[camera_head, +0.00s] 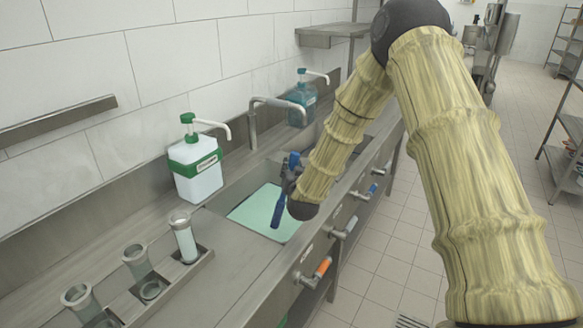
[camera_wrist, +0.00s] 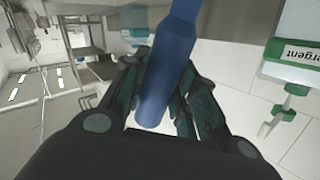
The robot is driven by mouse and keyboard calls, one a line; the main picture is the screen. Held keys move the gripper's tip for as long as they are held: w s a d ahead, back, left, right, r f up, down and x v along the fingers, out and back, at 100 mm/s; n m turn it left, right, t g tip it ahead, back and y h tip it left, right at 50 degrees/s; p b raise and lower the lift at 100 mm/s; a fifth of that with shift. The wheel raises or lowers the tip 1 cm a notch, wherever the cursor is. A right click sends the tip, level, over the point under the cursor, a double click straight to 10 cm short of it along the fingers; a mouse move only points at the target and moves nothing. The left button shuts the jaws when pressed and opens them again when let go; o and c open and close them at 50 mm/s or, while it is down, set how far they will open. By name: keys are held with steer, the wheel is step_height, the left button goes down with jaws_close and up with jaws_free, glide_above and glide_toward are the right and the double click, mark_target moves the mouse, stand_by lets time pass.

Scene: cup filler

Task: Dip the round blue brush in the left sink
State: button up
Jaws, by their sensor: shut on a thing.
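My gripper (camera_head: 287,182) is shut on the blue brush (camera_head: 278,213), which hangs tilted over the left sink. In the wrist view the blue handle (camera_wrist: 172,65) runs between the dark fingers of my gripper (camera_wrist: 168,85). The left sink (camera_head: 223,200) holds pale green liquid (camera_head: 257,208). The brush's lower end shows in front of the liquid in the head view. I cannot tell whether it touches the liquid. More blue shows just above the fingers. The brush's round head cannot be clearly made out in either view.
A white detergent bottle with a green pump (camera_head: 196,168) stands left of the sink; it also shows in the wrist view (camera_wrist: 295,50). A faucet (camera_head: 254,120) and a teal pump bottle (camera_head: 301,98) are behind. Metal cup holders (camera_head: 150,290) stand at front left. Valves line the counter's front.

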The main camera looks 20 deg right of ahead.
step_height(320, 180, down, 8)
steer(key=b, duration=0.4)
steer(key=shift+r+b, duration=0.25)
steer(key=shift+b, duration=0.05)
stand_by(0.8)
